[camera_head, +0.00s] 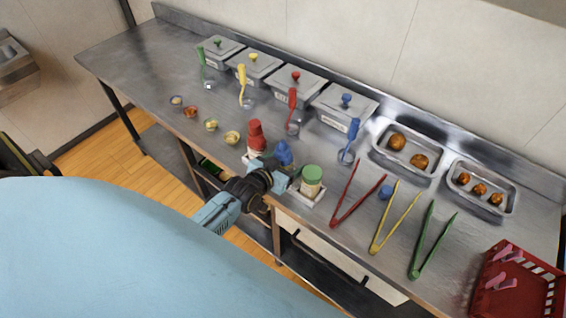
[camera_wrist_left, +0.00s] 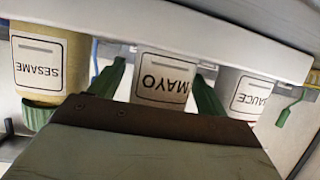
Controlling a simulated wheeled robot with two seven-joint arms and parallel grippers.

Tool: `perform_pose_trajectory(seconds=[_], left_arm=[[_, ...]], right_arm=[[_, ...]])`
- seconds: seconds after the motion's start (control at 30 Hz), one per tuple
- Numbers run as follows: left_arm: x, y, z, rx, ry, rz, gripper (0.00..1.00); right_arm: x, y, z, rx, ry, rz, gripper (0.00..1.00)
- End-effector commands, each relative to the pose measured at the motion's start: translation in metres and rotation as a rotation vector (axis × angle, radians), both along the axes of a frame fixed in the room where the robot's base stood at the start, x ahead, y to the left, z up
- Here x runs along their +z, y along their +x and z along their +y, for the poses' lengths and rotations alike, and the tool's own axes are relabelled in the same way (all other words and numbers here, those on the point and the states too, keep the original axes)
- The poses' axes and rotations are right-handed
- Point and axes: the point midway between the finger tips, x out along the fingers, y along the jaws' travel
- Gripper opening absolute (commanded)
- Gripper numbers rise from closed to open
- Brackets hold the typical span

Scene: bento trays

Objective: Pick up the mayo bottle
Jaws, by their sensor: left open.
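The mayo bottle, with a blue cap (camera_head: 284,153), stands between two other bottles at the counter's front edge. In the left wrist view its white label reads MAYO (camera_wrist_left: 165,78), upside down. My left gripper (camera_head: 270,173) is open at the front of the bottle. In the wrist view its two green fingers (camera_wrist_left: 158,88) lie on either side of the bottle. Whether they touch it I cannot tell. The bottle's cap is hidden behind the gripper body in the wrist view. My right gripper is not in view.
The green-capped sesame bottle (camera_head: 312,181) and red-capped sauce bottle (camera_head: 255,137) stand close on either side, in a white holder (camera_head: 308,199). Red tongs (camera_head: 345,205) lie to the right. Several lidded containers, food trays and a red basket (camera_head: 520,290) occupy the counter.

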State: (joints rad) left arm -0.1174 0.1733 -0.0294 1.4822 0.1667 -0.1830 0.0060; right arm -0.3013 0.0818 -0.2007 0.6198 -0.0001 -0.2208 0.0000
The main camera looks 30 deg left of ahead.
Motion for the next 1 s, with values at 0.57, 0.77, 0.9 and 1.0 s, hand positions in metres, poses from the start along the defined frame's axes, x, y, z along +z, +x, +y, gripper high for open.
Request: perform_pose_trajectory(seconds=[0.57, 0.77, 0.9, 1.0], left_arm=[[-0.004, 0.008, 0.0, 0.0, 0.0, 0.0, 0.46], [-0.003, 0.008, 0.0, 0.0, 0.0, -0.002, 0.42], [-0.001, 0.008, 0.0, 0.0, 0.0, -0.002, 0.42], [0.007, 0.008, 0.0, 0.0, 0.0, -0.003, 0.42]], right_arm=[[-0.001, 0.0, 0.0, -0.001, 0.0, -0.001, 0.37], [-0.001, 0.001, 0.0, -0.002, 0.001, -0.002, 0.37], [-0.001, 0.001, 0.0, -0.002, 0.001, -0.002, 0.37], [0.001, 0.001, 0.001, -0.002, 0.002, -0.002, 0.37]])
